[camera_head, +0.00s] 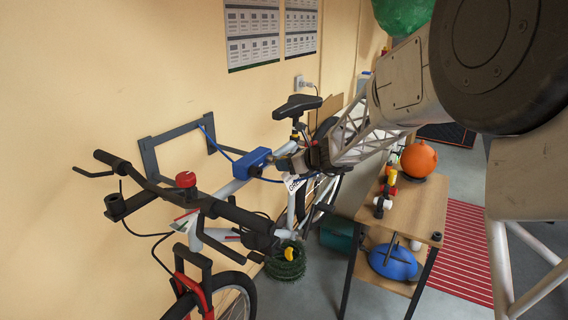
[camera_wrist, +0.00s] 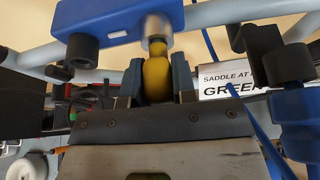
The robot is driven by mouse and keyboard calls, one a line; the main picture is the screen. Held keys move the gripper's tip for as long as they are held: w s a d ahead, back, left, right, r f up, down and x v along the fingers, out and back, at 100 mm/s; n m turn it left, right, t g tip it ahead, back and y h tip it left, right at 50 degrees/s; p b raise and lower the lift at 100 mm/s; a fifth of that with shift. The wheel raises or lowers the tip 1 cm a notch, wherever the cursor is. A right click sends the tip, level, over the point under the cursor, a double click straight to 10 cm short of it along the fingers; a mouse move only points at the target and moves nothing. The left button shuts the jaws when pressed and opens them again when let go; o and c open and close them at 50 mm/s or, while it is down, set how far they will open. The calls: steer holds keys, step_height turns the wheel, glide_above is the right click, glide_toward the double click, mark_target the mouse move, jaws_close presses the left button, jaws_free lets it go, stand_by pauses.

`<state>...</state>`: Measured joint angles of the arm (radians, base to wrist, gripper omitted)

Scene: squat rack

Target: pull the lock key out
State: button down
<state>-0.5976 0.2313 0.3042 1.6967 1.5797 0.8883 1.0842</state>
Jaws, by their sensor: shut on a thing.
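The blue lock (camera_head: 252,163) sits on the bicycle's (camera_head: 228,190) frame, with a blue cable running to the wall rack. In the wrist view the lock's blue body (camera_wrist: 120,16) spans the top, with a silver key cylinder (camera_wrist: 156,30) facing me. The yellow key (camera_wrist: 156,78) stands directly below the cylinder, its upper end meeting it; how deep it sits cannot be seen. My gripper (camera_wrist: 157,82) is shut on the key's yellow head, one finger on each side. In the head view my gripper (camera_head: 288,164) is right beside the lock and hides the key.
A grey wall rack (camera_head: 147,158) is behind the bicycle. The saddle (camera_head: 297,106) stands just above my gripper, and the handlebar is to the left. A wooden table (camera_head: 412,213) with an orange ball (camera_head: 419,158) is at the right. A white label (camera_wrist: 225,82) is near my right finger.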

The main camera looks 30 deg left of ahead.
steer(key=shift+d, duration=0.9)
stand_by(1.3)
steer(key=d, duration=0.7)
steer(key=shift+d, duration=0.35)
stand_by(1.2)
